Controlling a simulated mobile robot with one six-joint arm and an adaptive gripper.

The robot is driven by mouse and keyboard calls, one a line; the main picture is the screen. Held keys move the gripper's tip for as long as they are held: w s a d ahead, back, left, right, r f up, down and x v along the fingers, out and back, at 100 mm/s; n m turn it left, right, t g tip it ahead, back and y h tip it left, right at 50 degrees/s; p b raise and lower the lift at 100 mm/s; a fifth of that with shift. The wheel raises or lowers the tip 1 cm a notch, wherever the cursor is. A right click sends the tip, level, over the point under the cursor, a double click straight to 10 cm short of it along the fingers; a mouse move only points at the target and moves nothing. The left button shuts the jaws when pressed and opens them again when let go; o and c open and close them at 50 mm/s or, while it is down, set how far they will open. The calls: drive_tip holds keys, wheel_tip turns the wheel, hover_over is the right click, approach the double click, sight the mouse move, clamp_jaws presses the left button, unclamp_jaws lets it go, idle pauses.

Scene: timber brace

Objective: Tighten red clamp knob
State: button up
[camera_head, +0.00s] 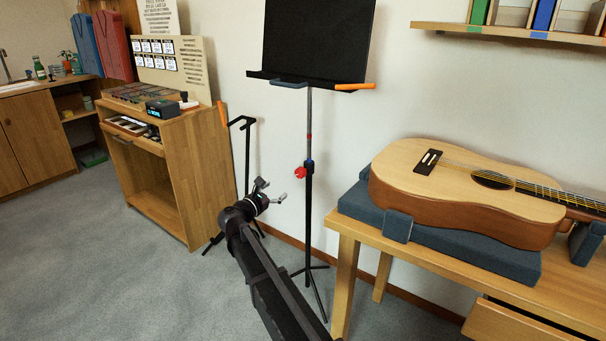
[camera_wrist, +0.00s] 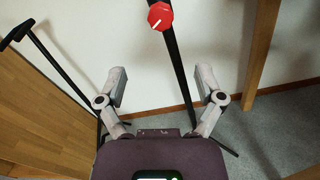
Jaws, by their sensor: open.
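The red clamp knob (camera_head: 300,172) sits on the upright pole of a black music stand (camera_head: 308,210), about halfway up. In the wrist view the knob (camera_wrist: 160,16) is at the top centre, with a white pointer line on its face. My gripper (camera_head: 270,192) is to the left of the knob and a little lower in the head view, apart from it. In the wrist view my gripper (camera_wrist: 163,90) has its two fingers spread wide with nothing between them except the view of the wall and pole behind. The knob lies beyond the fingertips.
A guitar (camera_head: 450,190) rests on a dark padded cradle on a wooden table (camera_head: 440,270) at right. A wooden cabinet (camera_head: 190,150) and a black floor stand (camera_head: 246,150) are at left. Grey carpet at left is clear.

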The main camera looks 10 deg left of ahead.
sight(299, 175)
drive_tip(key=shift+w, duration=0.15)
drive_tip(key=x, duration=1.3)
drive_tip(key=shift+w+d, duration=0.2)
drive_tip(key=shift+r, duration=0.1)
drive_tip(key=c, duration=1.2)
drive_tip(key=shift+o, duration=0.2)
drive_tip(key=shift+d, duration=0.2)
drive_tip(key=shift+a, duration=0.15)
